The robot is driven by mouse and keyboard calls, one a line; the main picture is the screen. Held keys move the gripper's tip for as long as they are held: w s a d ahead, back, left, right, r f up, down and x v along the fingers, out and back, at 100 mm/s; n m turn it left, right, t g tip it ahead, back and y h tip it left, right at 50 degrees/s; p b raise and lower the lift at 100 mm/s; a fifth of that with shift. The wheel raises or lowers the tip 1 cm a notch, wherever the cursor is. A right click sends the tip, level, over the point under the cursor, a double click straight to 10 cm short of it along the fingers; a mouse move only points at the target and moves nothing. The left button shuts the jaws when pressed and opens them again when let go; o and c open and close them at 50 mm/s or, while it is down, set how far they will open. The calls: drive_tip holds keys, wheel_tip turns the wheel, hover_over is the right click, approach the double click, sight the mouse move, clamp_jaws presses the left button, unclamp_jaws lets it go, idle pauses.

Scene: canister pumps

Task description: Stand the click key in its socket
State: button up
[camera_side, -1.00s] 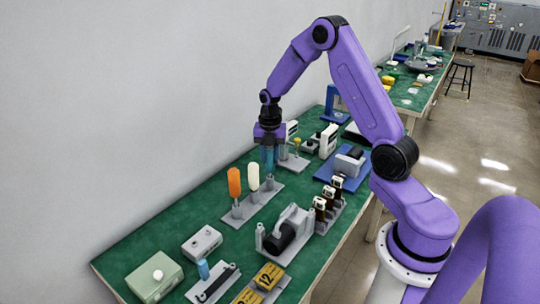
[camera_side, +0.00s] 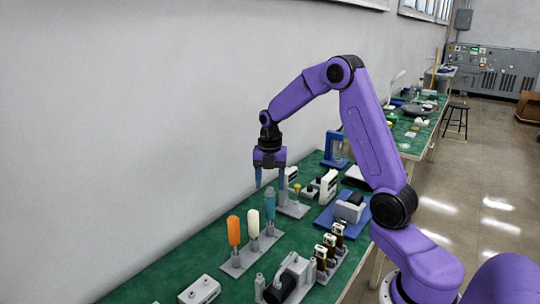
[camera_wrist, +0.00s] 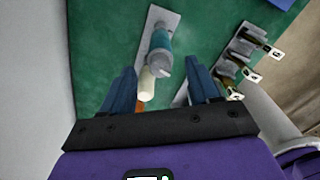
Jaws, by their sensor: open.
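The teal-handled key (camera_side: 269,203), which I take to be the click key, stands upright at the right end of a grey rack (camera_side: 239,262). A white-handled key (camera_side: 253,222) and an orange-handled key (camera_side: 234,230) stand beside it in the same row. My gripper (camera_side: 270,180) is open and empty above the teal key, fingers pointing down. In the wrist view, the teal key (camera_wrist: 160,40) shows its grey top between and beyond my spread fingers (camera_wrist: 160,70). The socket at its foot is too small to judge full seating.
A grey pump-like unit (camera_side: 290,280) stands in front of the rack, with several brown bottle-like items (camera_side: 329,246) to its right. Behind are a grey stand (camera_side: 293,208) and a blue tray (camera_side: 343,214). The wall is close on the left.

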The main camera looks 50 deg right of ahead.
wheel_tip(320, 180, up, 10)
drive_tip(key=shift+f, duration=0.25)
idle(0.4)
drive_tip(key=s+a+m, duration=0.3)
drive_tip(key=s+a, duration=0.3)
drive_tip(key=a, duration=0.3)
drive_tip(key=s+a+m, duration=0.2)
drive_tip(key=s+a, duration=0.4)
drive_tip(key=a, duration=0.3)
drive_tip(key=s+a+f+m, duration=0.1)
drive_tip(key=s+f+m, duration=0.1)
drive_tip(key=s, duration=0.7)
drive_tip(key=s+a+f+m, duration=0.1)
drive_tip(key=s+m, duration=0.3)
drive_tip(key=s, duration=0.6)
drive_tip(key=shift+s+a+f, duration=0.15)
drive_tip(key=shift+s+f, duration=0.15)
drive_tip(key=shift+f, duration=0.35)
